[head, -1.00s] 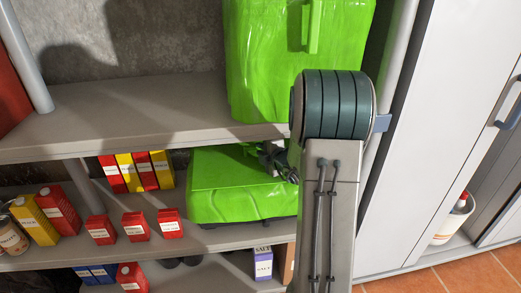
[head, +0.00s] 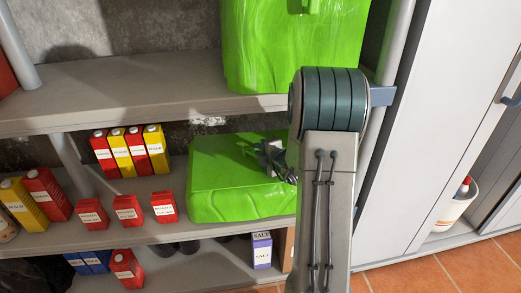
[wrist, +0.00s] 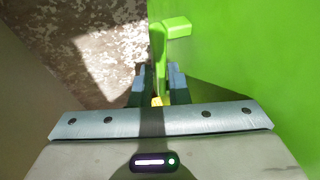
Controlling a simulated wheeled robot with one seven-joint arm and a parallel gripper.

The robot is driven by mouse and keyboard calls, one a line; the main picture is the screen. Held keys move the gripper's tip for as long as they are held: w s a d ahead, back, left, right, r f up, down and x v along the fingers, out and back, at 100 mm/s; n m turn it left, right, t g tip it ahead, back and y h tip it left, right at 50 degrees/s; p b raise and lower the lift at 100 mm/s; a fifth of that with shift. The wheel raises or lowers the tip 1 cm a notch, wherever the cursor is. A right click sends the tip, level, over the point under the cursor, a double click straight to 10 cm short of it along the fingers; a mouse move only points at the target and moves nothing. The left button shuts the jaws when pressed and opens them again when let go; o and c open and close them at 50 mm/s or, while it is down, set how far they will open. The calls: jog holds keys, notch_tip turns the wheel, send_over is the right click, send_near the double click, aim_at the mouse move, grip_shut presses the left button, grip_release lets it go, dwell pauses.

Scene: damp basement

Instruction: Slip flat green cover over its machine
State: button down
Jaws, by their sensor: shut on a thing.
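The flat green cover (head: 235,205) is on the middle shelf, low and box-shaped, with its bottom edge close to the shelf board. Its machine is not visible; the cover hides whatever is beneath. My gripper (head: 275,160) is at the right part of the cover's top, partly behind my own arm. In the wrist view my gripper (wrist: 158,90) is shut on the upright green handle of the flat green cover (wrist: 245,50). I cannot tell whether the cover's hidden right and back edges sit down evenly.
A tall green cover (head: 285,60) stands on the upper shelf (head: 130,95), directly above. Red and yellow cartons (head: 125,150) stand left of the flat cover, with small red boxes (head: 128,210) nearer the front. A shelf post (head: 395,60) and white cabinet (head: 430,90) bound the right.

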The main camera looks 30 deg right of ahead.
jog(key=shift+f, duration=0.2)
jog(key=c, duration=1.3)
grip_release()
